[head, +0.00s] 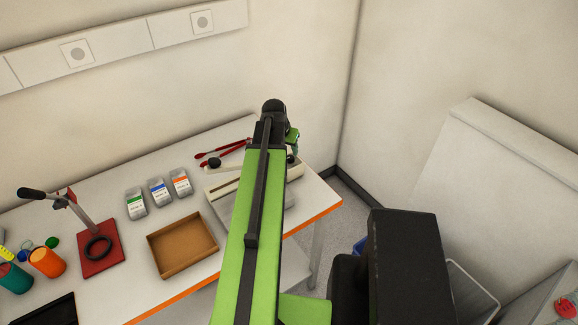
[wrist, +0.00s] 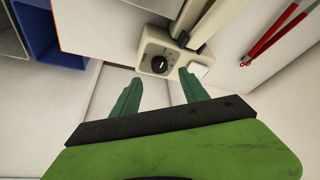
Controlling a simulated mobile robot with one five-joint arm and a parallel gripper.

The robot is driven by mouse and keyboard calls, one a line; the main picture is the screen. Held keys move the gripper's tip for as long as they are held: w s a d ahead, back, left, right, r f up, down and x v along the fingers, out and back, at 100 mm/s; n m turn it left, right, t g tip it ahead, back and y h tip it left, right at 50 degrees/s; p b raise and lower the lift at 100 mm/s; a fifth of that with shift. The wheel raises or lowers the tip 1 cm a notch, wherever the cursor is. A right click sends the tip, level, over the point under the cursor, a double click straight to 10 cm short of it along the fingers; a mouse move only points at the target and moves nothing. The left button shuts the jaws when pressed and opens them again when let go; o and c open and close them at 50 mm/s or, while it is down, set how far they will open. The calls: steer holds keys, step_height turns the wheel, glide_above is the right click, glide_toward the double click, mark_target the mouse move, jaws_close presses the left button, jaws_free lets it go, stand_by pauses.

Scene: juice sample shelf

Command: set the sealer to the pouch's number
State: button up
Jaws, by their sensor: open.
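The cream sealer (wrist: 149,46) lies on the table, with a black dial (wrist: 160,64) bearing a white pointer mark on its end. In the head view the sealer (head: 295,171) is partly hidden behind my arm. My gripper (wrist: 157,79) is open and empty, its two green fingers apart, with the dial just beyond and between the fingertips. I see no contact. Three small pouches stand on the table, with a green label (head: 136,204), a blue label (head: 159,192) and an orange label (head: 180,183). Their numbers are too small to read.
Red tongs (wrist: 272,42) lie beside the sealer. A brown tray (head: 183,246) stands near the table's front edge. A red-based press (head: 99,250) and an orange cup (head: 47,262) stand at left. A blue bin (wrist: 57,38) is below the table edge.

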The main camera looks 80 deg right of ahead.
mark_target(290, 158)
steer(key=b+x, duration=0.5)
steer(key=x, duration=0.2)
steer(key=shift+s+f, duration=0.1)
jaws_close()
